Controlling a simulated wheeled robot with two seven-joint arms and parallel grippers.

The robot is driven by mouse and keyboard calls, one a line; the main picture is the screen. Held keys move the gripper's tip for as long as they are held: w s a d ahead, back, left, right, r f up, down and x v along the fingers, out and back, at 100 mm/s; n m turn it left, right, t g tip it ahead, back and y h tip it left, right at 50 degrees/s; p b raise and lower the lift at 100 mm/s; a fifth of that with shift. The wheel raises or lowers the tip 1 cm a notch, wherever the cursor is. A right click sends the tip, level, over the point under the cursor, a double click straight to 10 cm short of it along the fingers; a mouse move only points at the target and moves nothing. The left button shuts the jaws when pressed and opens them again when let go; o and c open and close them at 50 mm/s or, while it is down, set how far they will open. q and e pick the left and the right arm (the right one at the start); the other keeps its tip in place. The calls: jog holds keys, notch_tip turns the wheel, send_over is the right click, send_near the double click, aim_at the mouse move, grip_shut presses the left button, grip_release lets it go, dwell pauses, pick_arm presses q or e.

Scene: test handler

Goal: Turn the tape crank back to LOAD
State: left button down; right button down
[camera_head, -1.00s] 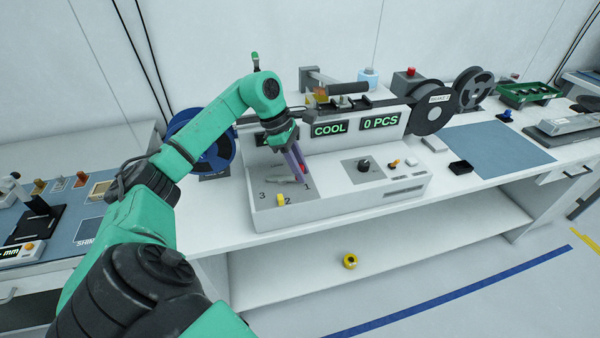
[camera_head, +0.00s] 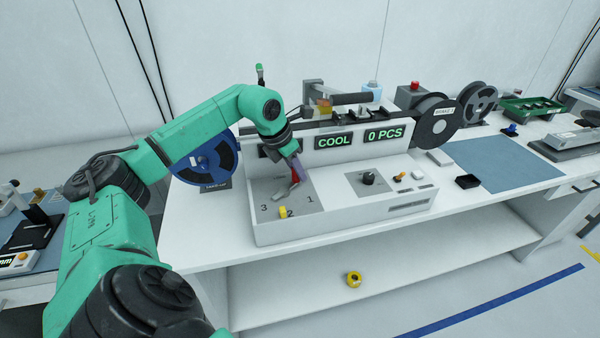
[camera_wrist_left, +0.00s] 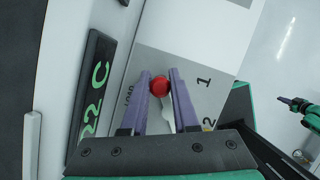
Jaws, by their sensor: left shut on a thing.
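The tape crank has a grey arm (camera_head: 285,193) and a red knob (camera_wrist_left: 159,86). It sits on a grey dial plate (camera_head: 262,186) marked 1, 2, 3, and LOAD in the left wrist view. My left gripper (camera_head: 296,178) reaches down from behind, its purple fingers shut on the red knob. In the left wrist view the knob lies between LOAD and 1. The fingers partly hide the knob in the head view. A small green and dark part at that wrist view's right edge looks like my right gripper (camera_wrist_left: 284,100); its jaws are too small to read.
A yellow piece (camera_head: 283,212) stands by the 2. A blue reel (camera_head: 205,165) stands left, a dark reel (camera_head: 436,122) right. A black knob (camera_head: 368,177) sits right of the dial. A yellow roll (camera_head: 353,279) lies on the lower shelf.

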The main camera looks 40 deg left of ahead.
pick_arm(q)
jog(key=n, duration=0.2)
jog(key=a+n+y, duration=0.2)
jog(key=n, duration=0.1)
jog(key=shift+s+a+r+n, duration=0.15)
jog(key=shift+s+n, duration=0.1)
jog(key=shift+n, duration=0.05)
jog(key=n, duration=0.1)
jog(key=s+a+n+y, duration=0.1)
jog(key=n, duration=0.1)
jog(key=n+g+y, duration=0.1)
jog(key=n, duration=0.1)
jog(key=shift+s+a+p, duration=0.2)
jog(key=shift+a+p, duration=0.1)
jog(key=shift+p, duration=0.1)
jog(key=c, duration=0.7)
grip_release()
jog(key=shift+s, duration=0.1)
